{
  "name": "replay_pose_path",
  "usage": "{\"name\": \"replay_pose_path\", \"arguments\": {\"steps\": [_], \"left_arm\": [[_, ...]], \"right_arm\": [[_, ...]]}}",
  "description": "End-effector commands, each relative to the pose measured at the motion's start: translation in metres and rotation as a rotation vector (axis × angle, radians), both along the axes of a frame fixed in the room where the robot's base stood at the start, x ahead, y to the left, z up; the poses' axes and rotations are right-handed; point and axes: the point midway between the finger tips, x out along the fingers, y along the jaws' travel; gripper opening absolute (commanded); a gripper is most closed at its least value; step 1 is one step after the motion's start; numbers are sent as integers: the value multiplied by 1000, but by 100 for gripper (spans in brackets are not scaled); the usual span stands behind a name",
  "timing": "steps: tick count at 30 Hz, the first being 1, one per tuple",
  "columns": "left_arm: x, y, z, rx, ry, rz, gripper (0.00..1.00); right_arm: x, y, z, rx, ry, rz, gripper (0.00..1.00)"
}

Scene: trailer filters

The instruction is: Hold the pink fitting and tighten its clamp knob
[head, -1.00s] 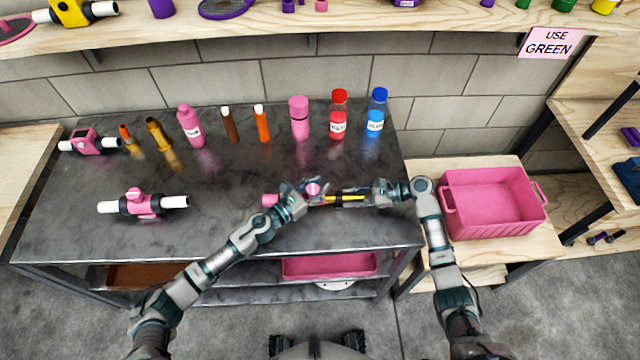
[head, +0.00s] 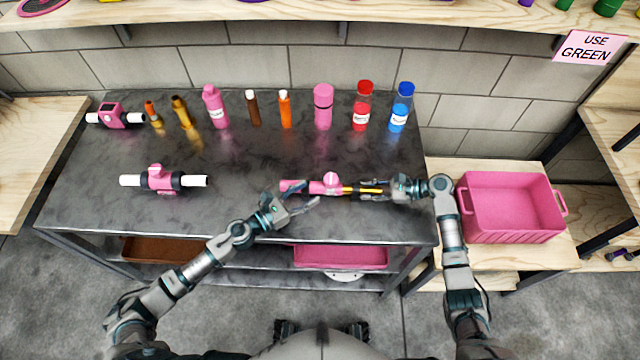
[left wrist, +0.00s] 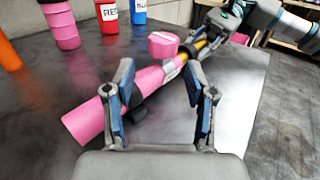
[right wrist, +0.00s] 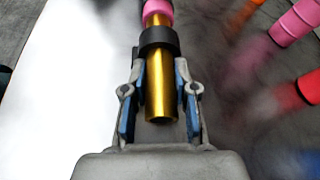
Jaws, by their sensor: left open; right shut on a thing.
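The pink fitting (head: 318,187) lies level just above or on the grey table. It has a pink body, a black collar, a round pink clamp knob (head: 330,179) and a gold rod (head: 362,190) at its right end. My right gripper (head: 377,190) is shut on the gold rod, which also shows between its fingers in the right wrist view (right wrist: 161,90). My left gripper (head: 307,203) is open and empty, just in front of the fitting. In the left wrist view the pink body (left wrist: 90,122) and knob (left wrist: 163,44) lie beyond the spread fingers.
Another pink fitting with white pipe ends (head: 160,180) lies on the table (head: 110,215) to the left. Several bottles and tubes stand along the back, including a red-capped bottle (head: 362,107). A pink bin (head: 512,235) stands at the right.

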Motion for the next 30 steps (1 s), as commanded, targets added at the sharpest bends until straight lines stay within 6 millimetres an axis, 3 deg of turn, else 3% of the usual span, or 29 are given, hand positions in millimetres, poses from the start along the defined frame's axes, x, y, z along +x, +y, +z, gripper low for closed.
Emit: {"name": "replay_pose_path", "arguments": {"steps": [14, 15, 18, 30], "left_arm": [[-5, 7, 0, 0, 0, 0, 55], [-5, 7, 0, 0, 0, 0, 55], [-6, 7, 0, 0, 0, 0, 55], [-5, 7, 0, 0, 0, 0, 55]], "right_arm": [[0, 0, -1, -2, 0, -1, 0], [0, 0, -1, -2, 0, -1, 32], [0, 0, -1, -2, 0, -1, 57], [-1, -8, 2, -1, -1, -2, 57]]}}
